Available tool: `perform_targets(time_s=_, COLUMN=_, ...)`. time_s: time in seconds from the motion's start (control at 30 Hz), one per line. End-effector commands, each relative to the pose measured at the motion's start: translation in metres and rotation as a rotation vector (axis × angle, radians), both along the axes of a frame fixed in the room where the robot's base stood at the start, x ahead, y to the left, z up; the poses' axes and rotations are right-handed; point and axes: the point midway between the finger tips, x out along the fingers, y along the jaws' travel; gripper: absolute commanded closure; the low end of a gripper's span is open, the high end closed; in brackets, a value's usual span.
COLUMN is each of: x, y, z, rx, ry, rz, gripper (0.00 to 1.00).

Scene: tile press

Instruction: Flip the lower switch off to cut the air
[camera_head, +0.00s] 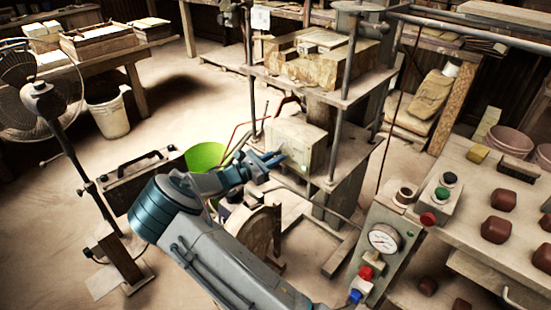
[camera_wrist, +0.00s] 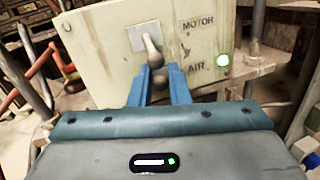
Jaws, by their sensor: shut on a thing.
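A pale switch box (camera_head: 298,141) stands on the press's lower plate; its front face fills the upper wrist view (camera_wrist: 110,68). The face is lettered MOTOR above and AIR below. An upper lever (camera_wrist: 150,45) comes out of a light plate, its rounded end pointing down. Just below it, the lower switch's knob (camera_wrist: 158,80) lies between the two blue fingers of my gripper (camera_wrist: 165,78), which is shut on it. The lower switch's base is hidden behind the fingers. My gripper also shows in the head view (camera_head: 272,160), reaching the box face.
A lit green lamp (camera_wrist: 222,60) is beside the AIR lettering. Press posts rise around the box. A bright green bucket (camera_head: 205,156) stands left of my gripper. A gauge panel (camera_head: 384,240) and a bench with brown lumps (camera_head: 495,229) are at the right.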

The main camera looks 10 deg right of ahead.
Motion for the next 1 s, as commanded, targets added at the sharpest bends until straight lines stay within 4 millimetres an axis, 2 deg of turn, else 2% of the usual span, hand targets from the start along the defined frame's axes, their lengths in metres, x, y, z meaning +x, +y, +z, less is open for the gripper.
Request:
perform_targets(time_s=0.5, x=-0.001, y=0.003, z=-0.021, rx=-0.332, ry=-0.236, rz=0.003, gripper=1.0)
perform_targets(time_s=1.0, x=0.001, y=0.0, z=-0.03, rx=-0.605, ry=-0.437, rz=0.002, gripper=1.0)
